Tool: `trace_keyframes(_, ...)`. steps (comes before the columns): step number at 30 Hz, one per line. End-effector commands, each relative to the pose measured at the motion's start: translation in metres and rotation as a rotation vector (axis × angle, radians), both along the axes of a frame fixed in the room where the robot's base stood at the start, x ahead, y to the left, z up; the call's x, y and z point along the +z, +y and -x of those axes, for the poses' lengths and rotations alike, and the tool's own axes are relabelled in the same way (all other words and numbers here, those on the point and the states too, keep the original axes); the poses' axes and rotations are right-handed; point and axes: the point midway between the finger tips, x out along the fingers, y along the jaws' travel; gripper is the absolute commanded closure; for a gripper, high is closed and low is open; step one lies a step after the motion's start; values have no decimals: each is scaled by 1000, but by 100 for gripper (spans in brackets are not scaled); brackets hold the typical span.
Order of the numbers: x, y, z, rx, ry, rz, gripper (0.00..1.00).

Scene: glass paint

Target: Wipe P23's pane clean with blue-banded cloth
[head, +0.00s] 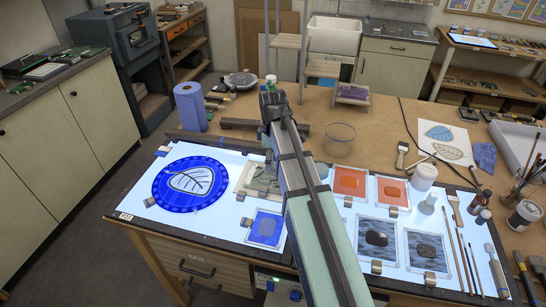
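My arm reaches up through the middle of the head view and bends at a dark joint. My gripper is mostly hidden behind it; a dark part (268,157) shows just above a crumpled grey-green cloth-like patch (262,181) on the light table (225,228). I cannot tell whether they touch or whether it has a blue band. A small blue pane (266,229) with a darker blotch lies in front. Two orange panes (350,181) (391,191) and two grey panes (377,238) (427,250) with dark blotches lie to the right. No label P23 is readable.
A blue paper roll (190,106) and a clear bowl (340,137) stand behind. A white jar (424,177), brushes, bottles and a crumpled blue cloth (485,156) crowd the right. Bare wood shows at the back.

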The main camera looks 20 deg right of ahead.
Motion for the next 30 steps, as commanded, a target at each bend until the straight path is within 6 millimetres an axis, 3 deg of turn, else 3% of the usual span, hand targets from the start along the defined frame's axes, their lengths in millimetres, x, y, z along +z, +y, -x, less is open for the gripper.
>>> trace_keyframes(6,-39,0,1,1,2,0,56)
trace_keyframes(12,-33,33,-4,5,0,0,56)
trace_keyframes(18,-32,54,-7,3,0,0,56)
trace_keyframes(30,-34,54,-7,1,0,0,56)
